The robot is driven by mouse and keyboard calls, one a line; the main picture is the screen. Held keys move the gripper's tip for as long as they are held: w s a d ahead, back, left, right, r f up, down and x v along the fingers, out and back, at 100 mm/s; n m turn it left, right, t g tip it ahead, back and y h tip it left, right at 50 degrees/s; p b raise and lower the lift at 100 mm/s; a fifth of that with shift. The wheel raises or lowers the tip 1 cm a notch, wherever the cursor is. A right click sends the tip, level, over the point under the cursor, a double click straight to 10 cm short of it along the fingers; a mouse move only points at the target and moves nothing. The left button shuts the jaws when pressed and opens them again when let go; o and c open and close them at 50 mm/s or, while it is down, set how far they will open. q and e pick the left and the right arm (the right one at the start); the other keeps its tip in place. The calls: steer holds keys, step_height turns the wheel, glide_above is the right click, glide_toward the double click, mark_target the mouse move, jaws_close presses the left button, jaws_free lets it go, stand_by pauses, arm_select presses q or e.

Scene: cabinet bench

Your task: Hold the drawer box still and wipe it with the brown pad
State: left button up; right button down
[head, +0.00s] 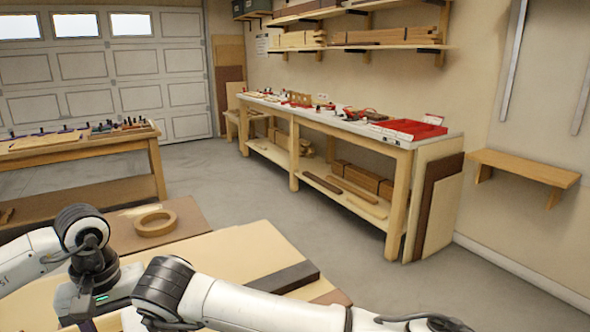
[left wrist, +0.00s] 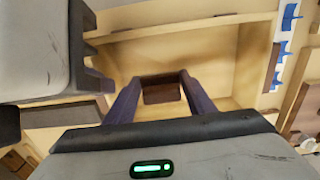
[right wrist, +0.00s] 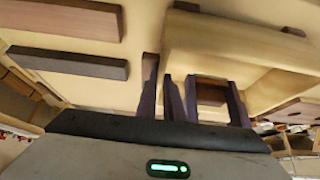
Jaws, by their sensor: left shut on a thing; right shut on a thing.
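The drawer box is a pale wooden open box. It fills the upper middle of the left wrist view (left wrist: 212,62) and the right of the right wrist view (right wrist: 215,40). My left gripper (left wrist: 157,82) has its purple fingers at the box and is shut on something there. A brown patch shows between the fingers, but the exact grip is unclear. My right gripper (right wrist: 211,85) is shut on a brown block, apparently the brown pad (right wrist: 211,92), against or close to the box. In the head view my arms hide the box and pad.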

arm_select(q)
steer(key=shift+r, duration=2.95)
arm_select(e)
steer(key=shift+d+f, duration=0.15)
steer(key=shift+f, duration=0.2)
